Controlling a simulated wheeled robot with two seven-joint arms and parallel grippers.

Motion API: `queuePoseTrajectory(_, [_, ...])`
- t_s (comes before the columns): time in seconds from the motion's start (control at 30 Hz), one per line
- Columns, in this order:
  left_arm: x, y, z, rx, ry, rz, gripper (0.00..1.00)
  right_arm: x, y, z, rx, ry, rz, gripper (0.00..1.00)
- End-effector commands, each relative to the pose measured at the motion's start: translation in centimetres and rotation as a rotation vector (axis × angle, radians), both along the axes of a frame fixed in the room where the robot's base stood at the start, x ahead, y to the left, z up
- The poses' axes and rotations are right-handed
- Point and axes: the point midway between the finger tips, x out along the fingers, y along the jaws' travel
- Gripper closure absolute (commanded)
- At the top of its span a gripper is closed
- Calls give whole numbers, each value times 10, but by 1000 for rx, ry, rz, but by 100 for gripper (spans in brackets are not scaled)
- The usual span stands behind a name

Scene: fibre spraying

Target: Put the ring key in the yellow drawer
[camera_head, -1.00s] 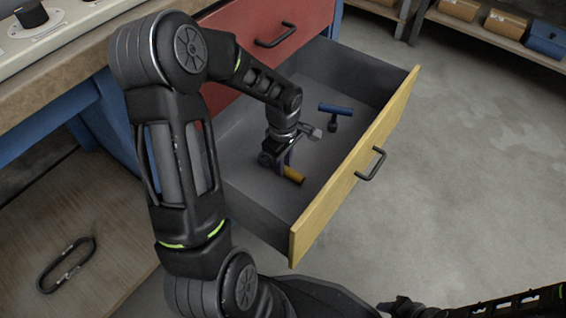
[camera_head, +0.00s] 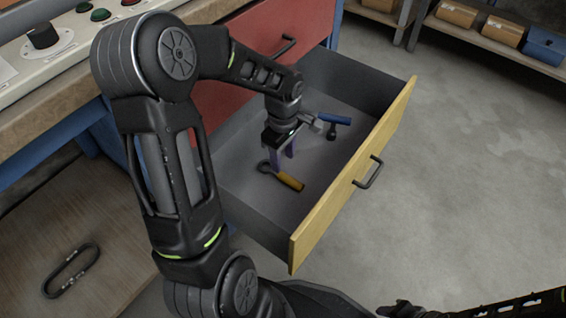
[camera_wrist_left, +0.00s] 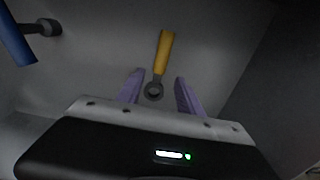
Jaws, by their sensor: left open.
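The ring key (camera_head: 286,179), with a yellow handle and a dark ring end, lies on the floor of the open yellow drawer (camera_head: 352,177). In the left wrist view the ring key (camera_wrist_left: 164,55) has its ring end between the two purple fingertips and its handle pointing away. My left gripper (camera_head: 281,163) is inside the drawer space, open, with its fingers pointing down. It also shows in the left wrist view (camera_wrist_left: 158,92), apart from the key on both sides. My right gripper (camera_head: 398,308) is only partly visible at the bottom edge; its jaws cannot be made out.
A blue-handled tool (camera_head: 333,119) lies further back in the drawer. The red drawer (camera_head: 262,45) above is shut. A dark oblong loop (camera_head: 72,270) lies on the wooden board at lower left. The floor right of the drawer is clear.

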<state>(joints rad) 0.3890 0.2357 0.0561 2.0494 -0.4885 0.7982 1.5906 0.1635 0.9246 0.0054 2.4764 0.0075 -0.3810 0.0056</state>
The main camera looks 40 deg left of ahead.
Motion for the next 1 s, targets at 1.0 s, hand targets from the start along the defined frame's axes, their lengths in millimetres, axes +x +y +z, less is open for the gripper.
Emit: queuePoseTrajectory(1.0, [0, 0, 56, 0, 1, 1, 57, -4, 0, 21, 2, 12, 5, 64])
